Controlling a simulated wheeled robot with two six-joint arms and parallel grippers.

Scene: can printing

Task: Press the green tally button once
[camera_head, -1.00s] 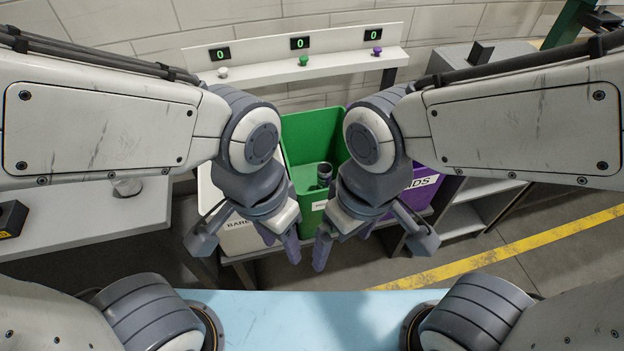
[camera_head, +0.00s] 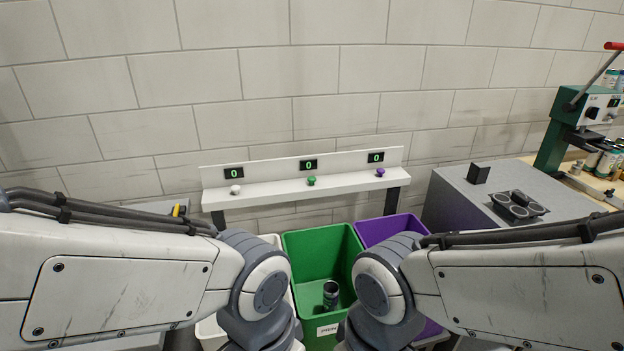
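The green tally button (camera_head: 311,181) sits on the white shelf (camera_head: 272,190) against the wall, between a white button (camera_head: 235,189) and a purple button (camera_head: 380,172). A small display (camera_head: 308,164) above the green button reads 0, as do the displays over the white button (camera_head: 233,173) and the purple button (camera_head: 376,157). Both my arms reach forward below the shelf, but their grippers are beyond the bottom edge of the picture.
Under the shelf stand a green bin (camera_head: 318,254) with a dark can (camera_head: 330,294) in it, a purple bin (camera_head: 393,227) and a partly hidden white bin (camera_head: 209,331). At right are a grey cabinet (camera_head: 455,206) with a black can holder (camera_head: 518,206) and a green press (camera_head: 552,150).

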